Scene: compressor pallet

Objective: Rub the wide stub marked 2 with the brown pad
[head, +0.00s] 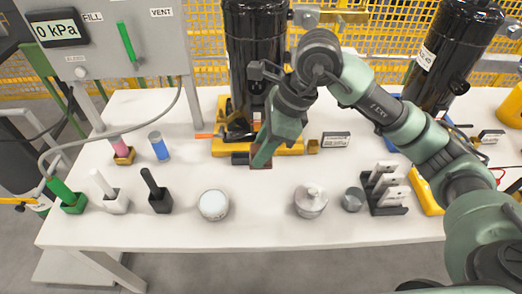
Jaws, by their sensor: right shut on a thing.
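My right arm reaches in from the right, and its gripper (263,154) points down over the table in front of the left black compressor. It is shut on the brown pad (261,166), of which only a small dark brown edge shows below the fingertips. The left black compressor (255,50) stands on a yellow base (288,151), just behind the gripper. The gripper and arm cover part of its front. I cannot make out a wide stub or a mark 2 at this size. My left gripper is not in view.
A white jar (213,204), a metal pot (310,200) and a grey cylinder (353,199) stand along the front. A dark rack (388,209) is beside them. Several holders with handles are at left, near the gauge box (110,38). A second compressor (452,55) stands back right.

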